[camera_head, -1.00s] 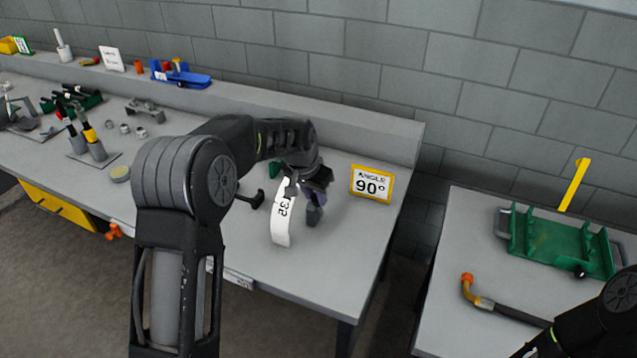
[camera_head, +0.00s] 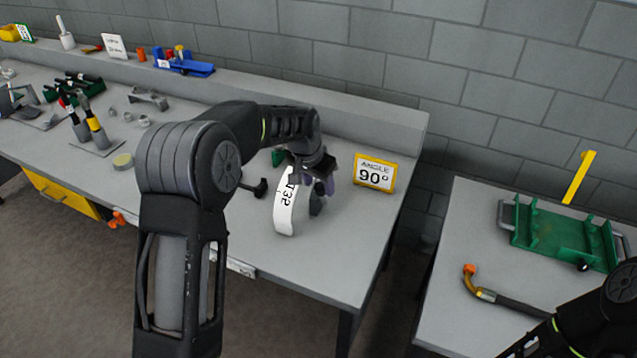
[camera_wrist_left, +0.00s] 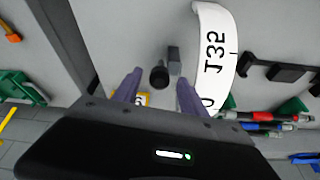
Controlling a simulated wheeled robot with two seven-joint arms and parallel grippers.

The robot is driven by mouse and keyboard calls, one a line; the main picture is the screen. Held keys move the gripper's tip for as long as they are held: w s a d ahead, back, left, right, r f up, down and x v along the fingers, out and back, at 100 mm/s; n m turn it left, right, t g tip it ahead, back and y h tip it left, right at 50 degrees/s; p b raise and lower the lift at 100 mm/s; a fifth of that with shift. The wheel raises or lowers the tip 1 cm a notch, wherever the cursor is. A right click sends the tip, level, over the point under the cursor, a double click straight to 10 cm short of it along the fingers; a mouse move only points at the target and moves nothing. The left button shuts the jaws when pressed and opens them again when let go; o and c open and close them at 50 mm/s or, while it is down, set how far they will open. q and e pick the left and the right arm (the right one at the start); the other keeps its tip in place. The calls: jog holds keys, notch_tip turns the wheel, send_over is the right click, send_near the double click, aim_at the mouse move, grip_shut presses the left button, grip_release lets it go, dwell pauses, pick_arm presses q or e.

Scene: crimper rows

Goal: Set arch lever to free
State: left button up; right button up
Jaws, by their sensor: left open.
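The arch (camera_head: 285,208) is a curved white scale plate with dark figures, among them 135, standing on the workbench. It also shows in the left wrist view (camera_wrist_left: 215,55), to the right of the fingers. A dark round knob (camera_wrist_left: 158,78) beside a small grey block (camera_wrist_left: 174,57), seemingly the lever's end, shows between the fingertips in that view. My left gripper (camera_head: 318,187) is open, over the bench just right of the arch. Its purple fingers are on either side of the knob in the picture; contact cannot be told. My right gripper is out of view.
A yellow-framed sign reading ANGLE 90° (camera_head: 374,172) stands close right of the gripper. A black T-handle (camera_head: 255,189) is left of the arch. A second table (camera_head: 450,240) at right holds a green tray (camera_head: 560,235) and a bent hose (camera_head: 500,300). A gap separates the tables.

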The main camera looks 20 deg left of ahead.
pick_arm(q)
jog(key=b+v, duration=0.1)
jog(key=v, duration=0.6)
jog(key=shift+s+r+b, duration=0.15)
jog(key=shift+r+b, duration=0.2)
